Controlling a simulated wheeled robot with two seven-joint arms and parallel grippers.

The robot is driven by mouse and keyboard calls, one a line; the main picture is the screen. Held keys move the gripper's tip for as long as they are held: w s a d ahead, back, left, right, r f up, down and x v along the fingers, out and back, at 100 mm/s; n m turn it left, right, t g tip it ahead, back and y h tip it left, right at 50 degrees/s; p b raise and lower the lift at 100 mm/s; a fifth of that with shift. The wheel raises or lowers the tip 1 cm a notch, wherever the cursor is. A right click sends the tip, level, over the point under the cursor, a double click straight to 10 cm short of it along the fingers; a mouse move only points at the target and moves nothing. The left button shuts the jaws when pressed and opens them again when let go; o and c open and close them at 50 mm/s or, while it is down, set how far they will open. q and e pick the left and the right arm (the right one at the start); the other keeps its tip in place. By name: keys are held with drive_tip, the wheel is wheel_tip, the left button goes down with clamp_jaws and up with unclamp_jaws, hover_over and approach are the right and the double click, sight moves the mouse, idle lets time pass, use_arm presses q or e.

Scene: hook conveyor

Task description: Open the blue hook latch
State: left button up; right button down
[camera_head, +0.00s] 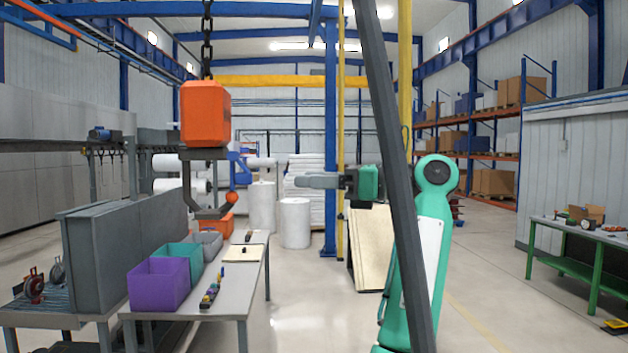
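An orange hook block (206,114) hangs on a dark chain at the left of centre in the head view. Below it is a dark grey hook (205,213) with an orange ball tip (231,199). The blue latch (241,166) shows just right of the hook, below the block and above the ball tip.
A grey table (190,308) under the hook carries a purple bin (158,285), a teal bin (178,260) and small parts. A green workbench (585,240) stands far right.

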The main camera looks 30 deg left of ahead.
sight(252, 178)
use_arm(q)
drive_tip(key=b+x, duration=0.2)
drive_tip(key=x, duration=0.9)
drive_tip(key=shift+a+b, duration=0.15)
drive_tip(key=shift+b, duration=0.2)
drive_tip(key=shift+w, duration=0.1)
drive_tip(key=shift+c, duration=0.2)
drive_tip(key=c, duration=0.7)
